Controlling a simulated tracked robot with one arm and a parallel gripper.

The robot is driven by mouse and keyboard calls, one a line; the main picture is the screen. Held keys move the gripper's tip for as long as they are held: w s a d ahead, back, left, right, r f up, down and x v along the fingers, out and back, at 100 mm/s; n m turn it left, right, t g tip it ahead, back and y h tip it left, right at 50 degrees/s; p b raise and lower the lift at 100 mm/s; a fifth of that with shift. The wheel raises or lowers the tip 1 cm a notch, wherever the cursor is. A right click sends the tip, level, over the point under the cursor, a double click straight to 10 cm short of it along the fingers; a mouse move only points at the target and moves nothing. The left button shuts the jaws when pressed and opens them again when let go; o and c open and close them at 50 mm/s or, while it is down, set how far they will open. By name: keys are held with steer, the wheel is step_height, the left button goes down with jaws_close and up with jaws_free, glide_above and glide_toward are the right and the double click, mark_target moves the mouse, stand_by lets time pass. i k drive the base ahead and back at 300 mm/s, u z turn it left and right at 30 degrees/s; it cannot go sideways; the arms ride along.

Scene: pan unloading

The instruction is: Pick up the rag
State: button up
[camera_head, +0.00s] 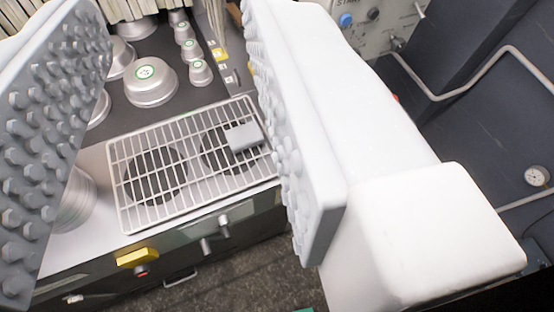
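My gripper (178,130) is wide open, with one studded grey finger at the left edge and the other right of the middle. Nothing is between the fingers at close range. Beyond them, a small grey block-like piece (243,137) lies on the right part of a wire rack (187,166). It could be the folded rag, but I cannot tell for sure. No other cloth is clearly visible. My fingers hide parts of the counter on both sides.
The rack lies over two dark round plates on a stove-like counter with knobs and a yellow piece (138,257) on its front. Silver lidded pots (151,82) stand behind the rack. A stack of round metal pieces (75,200) is at the left. Pipes and a gauge (537,176) are at the right.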

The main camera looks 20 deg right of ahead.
mark_target(248, 135)
steer(key=u, duration=0.45)
steer(key=k, duration=1.3)
steer(key=u, duration=0.25)
steer(key=i, duration=1.15)
steer(key=z, duration=0.7)
steer(key=i, duration=0.75)
steer(key=z, duration=0.15)
